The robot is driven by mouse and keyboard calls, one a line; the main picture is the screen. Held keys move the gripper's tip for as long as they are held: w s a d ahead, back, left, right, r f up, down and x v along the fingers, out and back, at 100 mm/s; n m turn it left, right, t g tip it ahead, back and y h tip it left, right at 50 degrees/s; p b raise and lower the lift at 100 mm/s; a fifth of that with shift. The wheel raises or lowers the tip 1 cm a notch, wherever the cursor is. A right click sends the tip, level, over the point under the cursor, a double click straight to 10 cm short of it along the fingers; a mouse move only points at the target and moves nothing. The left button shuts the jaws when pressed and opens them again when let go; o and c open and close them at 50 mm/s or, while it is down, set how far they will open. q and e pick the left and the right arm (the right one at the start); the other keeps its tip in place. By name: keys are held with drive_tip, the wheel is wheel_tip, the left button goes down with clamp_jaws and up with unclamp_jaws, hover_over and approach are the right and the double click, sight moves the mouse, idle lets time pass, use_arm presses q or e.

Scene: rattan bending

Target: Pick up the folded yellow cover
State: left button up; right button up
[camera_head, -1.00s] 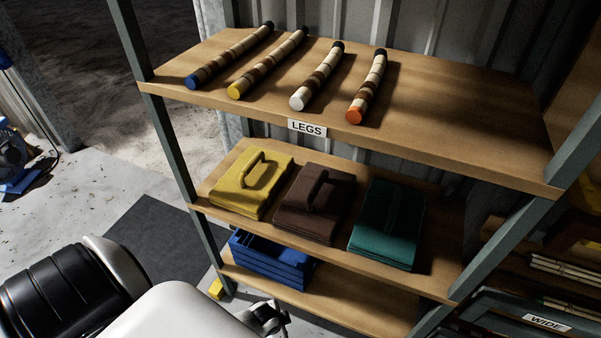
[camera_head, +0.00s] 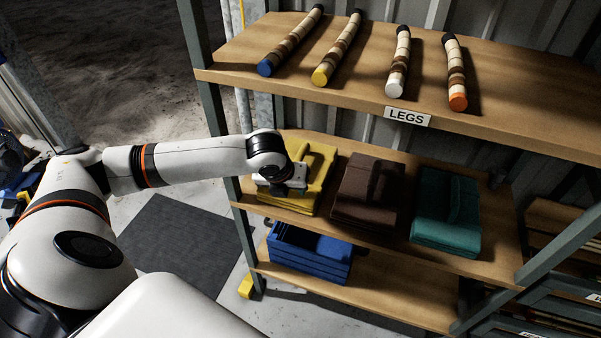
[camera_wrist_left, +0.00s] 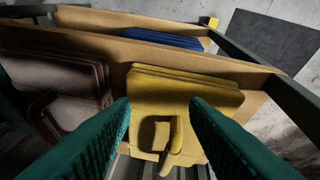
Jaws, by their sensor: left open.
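The folded yellow cover (camera_head: 318,165) lies at the left end of the middle shelf, with a raised handle loop on top. My left gripper (camera_head: 290,182) is in front of it and hides part of it. In the left wrist view the yellow cover (camera_wrist_left: 185,92) lies beyond the two green-padded fingers. My left gripper (camera_wrist_left: 160,104) is open and empty there, and the handle loop (camera_wrist_left: 176,138) shows in the gap between the fingers. I cannot tell whether they touch it. My right gripper is not in view.
A brown folded cover (camera_head: 368,190) and a green one (camera_head: 446,212) lie to the right on the same shelf. Several banded legs (camera_head: 398,62) lie on the upper shelf (camera_head: 510,105). A blue crate (camera_head: 308,255) stands below. A shelf post (camera_head: 212,110) is close to my left arm.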

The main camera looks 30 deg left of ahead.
use_arm(q)
drive_tip(key=a+r+m, duration=0.2)
drive_tip(key=a, duration=0.1)
hover_over(300, 156)
drive_tip(key=s, duration=0.2)
drive_tip(key=shift+d+y, duration=0.15)
drive_tip(key=shift+y, duration=0.15)
drive_tip(key=x, duration=0.5)
drive_tip(key=shift+s, duration=0.2)
clamp_jaws()
